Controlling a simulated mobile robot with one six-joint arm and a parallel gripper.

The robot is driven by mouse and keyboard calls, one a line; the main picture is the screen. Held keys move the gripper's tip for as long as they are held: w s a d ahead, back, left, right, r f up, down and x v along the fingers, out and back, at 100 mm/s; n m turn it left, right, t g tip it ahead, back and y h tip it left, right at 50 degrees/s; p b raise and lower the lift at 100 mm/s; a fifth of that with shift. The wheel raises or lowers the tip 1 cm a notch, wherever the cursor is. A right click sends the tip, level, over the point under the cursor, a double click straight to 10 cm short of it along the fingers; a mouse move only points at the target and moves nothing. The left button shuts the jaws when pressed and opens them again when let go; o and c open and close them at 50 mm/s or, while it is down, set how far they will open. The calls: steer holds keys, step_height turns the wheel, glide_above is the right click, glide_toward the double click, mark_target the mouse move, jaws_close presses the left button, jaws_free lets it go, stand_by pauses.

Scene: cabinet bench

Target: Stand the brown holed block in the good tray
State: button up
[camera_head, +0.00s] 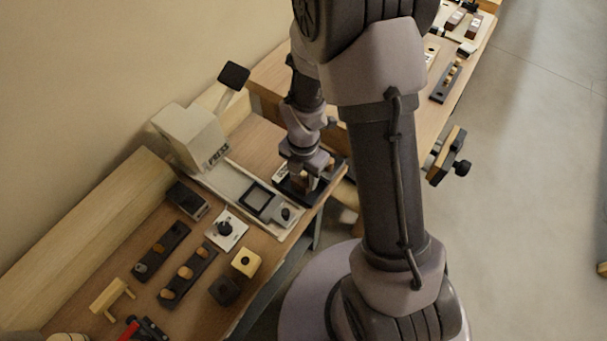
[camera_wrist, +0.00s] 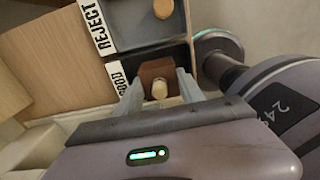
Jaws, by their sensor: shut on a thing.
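My gripper (camera_wrist: 158,88) is shut on the brown block (camera_wrist: 157,69), with one finger on each side. A pale, peg-like piece (camera_wrist: 159,89) shows at the block's near face; I cannot make out the hole. The block is at the dark tray with the GOOD label (camera_wrist: 117,77), next to the tray with the REJECT label (camera_wrist: 150,25). I cannot tell whether the block touches the tray floor. In the head view my gripper (camera_head: 304,184) is low over the dark trays (camera_head: 325,187), and the fingers and block are mostly hidden.
A beige press-like machine (camera_head: 190,138) stands left of the trays. A white square with a dark knob (camera_head: 226,230), a cream holed block (camera_head: 246,262), a dark block (camera_head: 224,291) and dark peg strips (camera_head: 190,270) lie on the near bench. A round wooden piece (camera_wrist: 163,8) sits in the REJECT tray.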

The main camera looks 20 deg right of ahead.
steer(key=shift+f+b, duration=0.5)
steer(key=shift+f, duration=0.25)
stand_by(0.3)
steer(key=o, duration=1.6)
steer(key=shift+r, duration=0.1)
step_height(320, 180, up, 7)
steer(key=p, duration=0.6)
